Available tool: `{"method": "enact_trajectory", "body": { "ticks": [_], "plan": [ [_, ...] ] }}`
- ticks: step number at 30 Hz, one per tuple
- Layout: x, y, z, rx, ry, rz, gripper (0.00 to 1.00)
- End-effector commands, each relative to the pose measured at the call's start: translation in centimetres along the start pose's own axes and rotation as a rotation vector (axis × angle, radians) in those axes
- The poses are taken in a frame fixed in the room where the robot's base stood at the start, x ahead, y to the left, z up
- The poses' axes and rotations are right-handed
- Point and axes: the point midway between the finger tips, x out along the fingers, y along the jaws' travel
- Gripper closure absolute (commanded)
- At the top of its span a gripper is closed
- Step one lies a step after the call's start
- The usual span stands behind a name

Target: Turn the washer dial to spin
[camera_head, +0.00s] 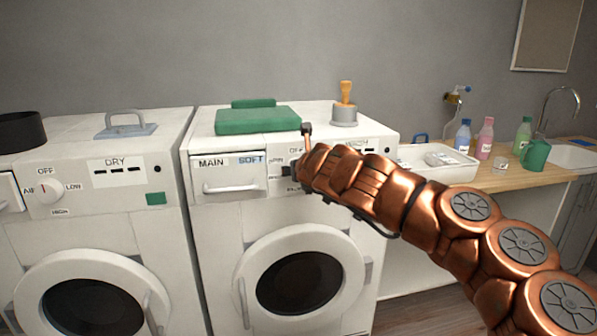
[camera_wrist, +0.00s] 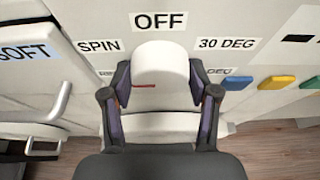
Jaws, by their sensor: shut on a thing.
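The washer (camera_head: 215,225) is the white machine right of the dryer, with a MAIN/SOFT drawer and a round door. Its white dial (camera_wrist: 160,62) stands between my fingers in the wrist view. OFF (camera_wrist: 160,21) is above it, SPIN (camera_wrist: 99,45) at upper left and 30 DEG (camera_wrist: 227,43) at upper right; lower labels are partly hidden. A short red line on the knob lies nearly horizontal, left of its middle, below the SPIN level. My gripper (camera_wrist: 160,80) is shut on the dial, one finger on each side. In the head view my gripper (camera_head: 291,172) covers the dial.
The drawer (camera_head: 228,188) with its handle is close left of my gripper. Blue, yellow and green buttons (camera_wrist: 277,82) are to the right. The dryer (camera_head: 160,225) stands left.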

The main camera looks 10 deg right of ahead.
Motion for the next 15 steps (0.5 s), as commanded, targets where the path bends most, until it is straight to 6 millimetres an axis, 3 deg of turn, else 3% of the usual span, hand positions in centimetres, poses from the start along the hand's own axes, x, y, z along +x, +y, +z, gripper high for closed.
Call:
{"method": "enact_trajectory", "body": {
  "ticks": [15],
  "plan": [
    [0.15, -0.27, -0.38, 0.388, 0.006, 0.157, 0.75]
  ]
}}
